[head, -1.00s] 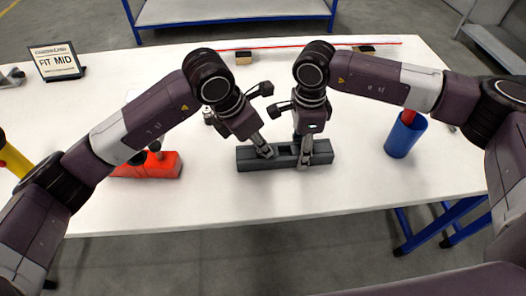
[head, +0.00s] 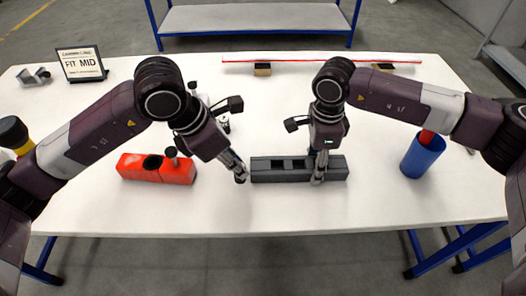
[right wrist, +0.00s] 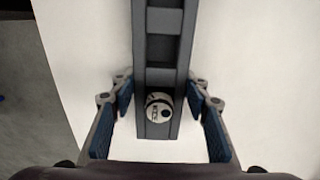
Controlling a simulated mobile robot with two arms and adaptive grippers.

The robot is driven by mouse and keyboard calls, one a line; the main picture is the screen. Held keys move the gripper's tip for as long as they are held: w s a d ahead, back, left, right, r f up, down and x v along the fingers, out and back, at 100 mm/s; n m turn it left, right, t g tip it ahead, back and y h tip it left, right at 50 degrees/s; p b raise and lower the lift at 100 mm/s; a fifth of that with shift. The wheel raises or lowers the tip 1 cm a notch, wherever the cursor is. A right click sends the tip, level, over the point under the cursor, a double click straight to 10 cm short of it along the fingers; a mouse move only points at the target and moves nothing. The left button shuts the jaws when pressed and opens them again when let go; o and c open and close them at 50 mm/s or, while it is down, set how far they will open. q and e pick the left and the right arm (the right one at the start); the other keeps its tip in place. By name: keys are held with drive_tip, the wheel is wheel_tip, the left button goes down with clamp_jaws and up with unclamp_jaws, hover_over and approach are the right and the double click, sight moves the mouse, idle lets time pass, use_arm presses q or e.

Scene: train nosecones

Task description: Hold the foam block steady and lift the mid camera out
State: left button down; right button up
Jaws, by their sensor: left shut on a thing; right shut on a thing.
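The dark grey foam block (head: 263,175) lies lengthwise on the table, with two open slots visible in its top. My right gripper (head: 318,181) is shut on the block near its right end, with fingers on either side. In the right wrist view the block (right wrist: 165,52) runs between the fingers of my right gripper (right wrist: 161,90). A round pale camera (right wrist: 160,107) sits in the near slot there. My left gripper (head: 241,180) is just off the block's left end, shut on a small dark thing, apparently the mid camera, mostly hidden by its fingers.
A red block (head: 140,172) with a round hole and a dark upright piece stands left. A sign (head: 81,65) reads "FIT MID". A blue cup (head: 422,160) holding something red stands right. A red rod (head: 320,61) rests on small supports at the back.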

use_arm(q)
drive_tip(key=s+a, duration=0.3)
drive_tip(key=a, duration=0.4)
drive_tip(key=shift+s, duration=0.35)
use_arm(e)
drive_tip(key=o, duration=1.2)
drive_tip(key=shift+o, duration=0.2)
wheel_tip(320, 180, up, 12)
